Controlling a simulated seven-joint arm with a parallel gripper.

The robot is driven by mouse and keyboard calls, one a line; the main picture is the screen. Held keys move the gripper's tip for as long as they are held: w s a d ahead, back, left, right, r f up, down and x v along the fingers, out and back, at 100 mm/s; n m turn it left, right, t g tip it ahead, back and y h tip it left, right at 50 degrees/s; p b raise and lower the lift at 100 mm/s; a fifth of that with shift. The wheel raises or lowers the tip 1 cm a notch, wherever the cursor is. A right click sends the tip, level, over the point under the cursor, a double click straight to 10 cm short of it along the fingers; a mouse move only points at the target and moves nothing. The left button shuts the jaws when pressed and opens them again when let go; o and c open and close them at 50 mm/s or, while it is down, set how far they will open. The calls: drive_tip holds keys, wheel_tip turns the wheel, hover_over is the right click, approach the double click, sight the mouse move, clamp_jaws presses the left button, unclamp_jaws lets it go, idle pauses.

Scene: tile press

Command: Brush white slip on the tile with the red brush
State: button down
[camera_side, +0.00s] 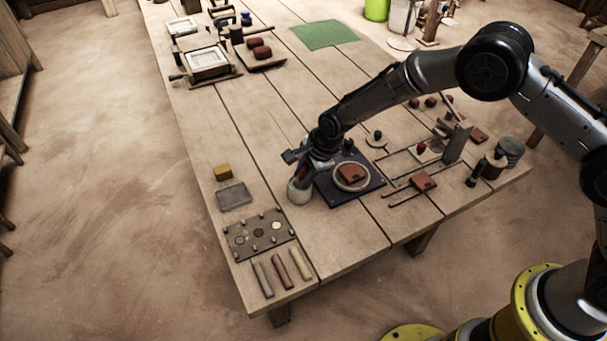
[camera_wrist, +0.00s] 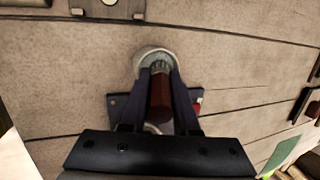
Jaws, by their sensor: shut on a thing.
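My gripper (camera_side: 303,172) is shut on a red-brown brush, whose handle (camera_wrist: 160,98) shows between the fingers in the wrist view. The brush points down at a pale round pot (camera_side: 298,192), whose rim (camera_wrist: 141,62) shows around the fingertips in the wrist view. The brush tip is hidden, so I cannot tell how deep it reaches or whether it carries slip. A red-brown tile (camera_side: 352,174) lies within a pale round ring on a dark board (camera_side: 337,202), just right of the pot. In the wrist view my gripper hides most of this board.
Another reddish tile (camera_side: 423,182) lies by thin rails to the right, near an upright block (camera_side: 457,142). A plate with several discs (camera_side: 244,241), coloured bars (camera_side: 282,268) and a yellow block (camera_side: 222,172) lie to the left. A green mat (camera_side: 324,35) lies farther back, with bare table before it.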

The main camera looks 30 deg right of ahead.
drive_tip(key=shift+r, duration=3.45)
